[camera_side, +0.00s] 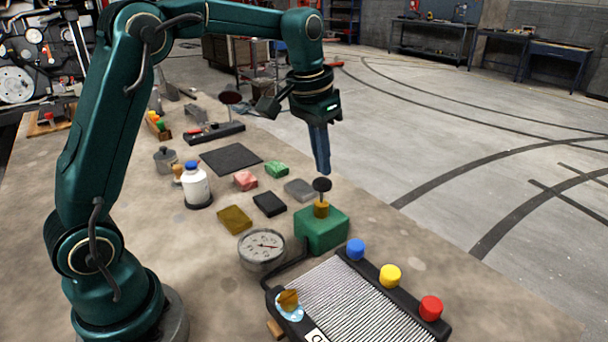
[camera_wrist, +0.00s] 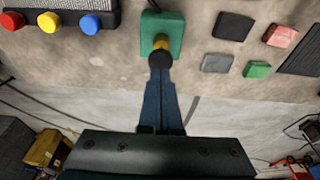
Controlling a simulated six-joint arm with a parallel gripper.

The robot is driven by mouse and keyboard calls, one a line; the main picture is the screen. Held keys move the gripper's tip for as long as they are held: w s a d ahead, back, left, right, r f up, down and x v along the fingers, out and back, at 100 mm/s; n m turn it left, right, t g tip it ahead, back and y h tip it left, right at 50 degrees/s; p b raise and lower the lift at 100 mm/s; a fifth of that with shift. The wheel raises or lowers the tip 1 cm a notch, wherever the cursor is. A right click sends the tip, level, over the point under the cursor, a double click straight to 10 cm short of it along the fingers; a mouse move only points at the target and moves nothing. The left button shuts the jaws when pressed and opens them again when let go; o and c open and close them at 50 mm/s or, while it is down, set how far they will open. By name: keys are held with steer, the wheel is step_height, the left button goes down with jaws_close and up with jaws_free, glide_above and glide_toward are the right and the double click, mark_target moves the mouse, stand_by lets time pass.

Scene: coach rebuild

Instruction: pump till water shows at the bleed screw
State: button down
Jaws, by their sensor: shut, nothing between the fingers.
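The green pump block (camera_side: 322,234) stands on the bench with a brass stem (camera_side: 321,210) and a round black knob (camera_side: 322,185) on top. My gripper (camera_side: 322,170) is shut and empty, pointing down with its tips just above the knob. In the wrist view the gripper tips (camera_wrist: 161,70) meet the outline of the black knob (camera_wrist: 160,58); I cannot tell whether they touch. A finned radiator panel (camera_side: 350,300) lies in front, joined to the pump by a dark hose. At its left corner is the brass bleed screw (camera_side: 289,299), with a pale blue wet-looking patch (camera_side: 291,313) around it.
A dial gauge (camera_side: 262,247) sits left of the pump. Blue (camera_side: 356,249), yellow (camera_side: 390,275) and red (camera_side: 431,307) caps stand along the panel's edge. The floor beyond the bench is open.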

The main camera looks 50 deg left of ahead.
steer(key=shift+r, duration=0.1)
stand_by(0.5)
step_height(320, 180, up, 7)
stand_by(0.7)
